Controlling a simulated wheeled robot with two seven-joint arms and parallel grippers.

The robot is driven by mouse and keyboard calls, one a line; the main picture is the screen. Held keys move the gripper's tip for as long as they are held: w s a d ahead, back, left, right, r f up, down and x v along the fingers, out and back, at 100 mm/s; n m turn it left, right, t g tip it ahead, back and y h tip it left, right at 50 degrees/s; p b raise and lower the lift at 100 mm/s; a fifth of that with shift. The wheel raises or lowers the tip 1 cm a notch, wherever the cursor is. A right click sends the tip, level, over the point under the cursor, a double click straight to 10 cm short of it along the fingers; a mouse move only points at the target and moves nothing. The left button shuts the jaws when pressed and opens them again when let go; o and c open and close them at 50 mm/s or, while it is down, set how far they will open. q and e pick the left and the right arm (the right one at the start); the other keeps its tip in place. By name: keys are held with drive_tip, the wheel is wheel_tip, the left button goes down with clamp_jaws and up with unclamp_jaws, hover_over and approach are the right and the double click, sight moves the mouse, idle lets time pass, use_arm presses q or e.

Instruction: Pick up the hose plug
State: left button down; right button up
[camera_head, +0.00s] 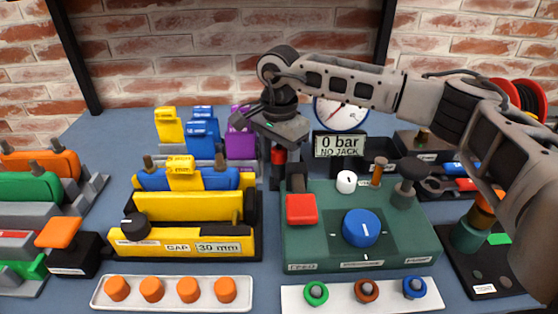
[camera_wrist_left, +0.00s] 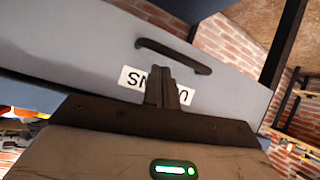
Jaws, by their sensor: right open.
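My right gripper (camera_head: 287,180) reaches down from above, behind the green pump box (camera_head: 420,225). Its jaws are open, and its dark fingers point down. A small red and black piece (camera_head: 278,156), which looks like the hose plug, shows by the fingers. I cannot tell whether it is between them or behind them, and its lower part is hidden. My left gripper (camera_wrist_left: 165,85) shows only in the left wrist view, where its fingers look together with nothing seen in them. Behind them is a grey panel with a dark handle (camera_wrist_left: 173,55) and a partly covered label.
A gauge and a "0 bar NO JACK" display (camera_head: 340,145) stand behind the green box. A yellow gap block (camera_head: 185,235) is at left. Trays of orange caps (camera_head: 170,292) and coloured rings (camera_head: 360,295) lie in front. A red reel (camera_head: 520,97) is at back right.

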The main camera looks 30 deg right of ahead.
sight(278, 151)
drive_tip(key=c, duration=1.2)
drive_tip(key=shift+o, duration=0.2)
drive_tip(key=shift+r, duration=0.1)
